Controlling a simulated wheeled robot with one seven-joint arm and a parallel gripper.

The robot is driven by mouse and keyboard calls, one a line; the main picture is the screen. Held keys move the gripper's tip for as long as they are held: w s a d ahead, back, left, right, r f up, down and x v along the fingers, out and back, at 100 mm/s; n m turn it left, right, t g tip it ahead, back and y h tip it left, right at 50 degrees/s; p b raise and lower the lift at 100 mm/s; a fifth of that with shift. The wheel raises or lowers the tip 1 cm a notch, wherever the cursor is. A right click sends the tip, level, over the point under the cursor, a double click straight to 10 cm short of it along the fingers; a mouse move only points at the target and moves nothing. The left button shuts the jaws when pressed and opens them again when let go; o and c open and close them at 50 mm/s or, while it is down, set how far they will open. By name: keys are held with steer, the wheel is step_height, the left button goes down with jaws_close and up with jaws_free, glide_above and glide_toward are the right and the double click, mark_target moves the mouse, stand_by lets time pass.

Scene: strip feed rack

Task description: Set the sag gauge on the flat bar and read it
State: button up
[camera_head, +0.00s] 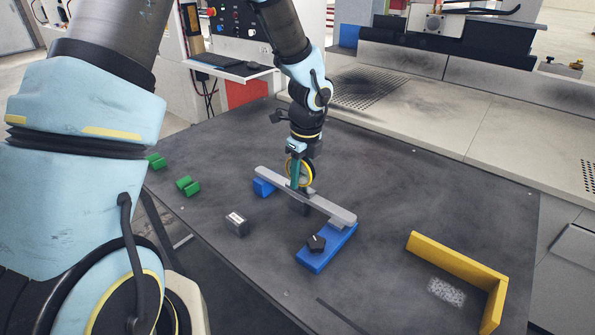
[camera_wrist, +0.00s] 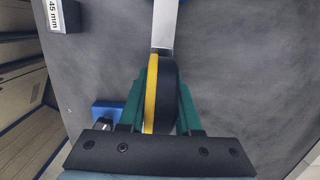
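The flat bar (camera_head: 330,208) is a long grey strip lying across a blue support (camera_head: 263,187) at its far end and a longer blue block (camera_head: 335,250) with a black knob at its near end. It also shows in the wrist view (camera_wrist: 165,28). My gripper (camera_head: 297,178) is over the bar's middle. Its green fingers, seen in the wrist view (camera_wrist: 165,98), are shut on the sag gauge (camera_head: 307,172), a round black body with a yellow rim (camera_wrist: 150,100). The gauge stands upright at the bar; whether it touches is unclear. Its dial cannot be read.
A small grey block (camera_head: 237,226), labelled 45 mm in the wrist view (camera_wrist: 62,14), lies left of the bar. Green blocks (camera_head: 188,186) lie farther left. A yellow angled fence (camera_head: 460,265) stands right, beside a pale speckled patch (camera_head: 447,291). The dark tabletop (camera_head: 420,190) behind is clear.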

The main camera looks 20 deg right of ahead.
steer(key=o, duration=0.5)
steer(key=r, duration=0.7)
steer(key=s+r, duration=0.1)
steer(key=r, duration=0.2)
steer(key=shift+d+r, duration=0.3)
steer(key=shift+r, duration=0.1)
steer(key=s+a+n, duration=0.1)
steer(key=a+n, duration=0.8)
steer(key=a, duration=0.1)
steer(key=a+n, duration=1)
steer(key=s+a+n, duration=0.1)
steer(key=a+n, duration=0.9)
steer(key=shift+s+a+f+h, duration=0.15)
steer(key=shift+s+a+h, duration=0.05)
steer(key=shift+s+h, duration=0.2)
steer(key=shift+w, duration=0.1)
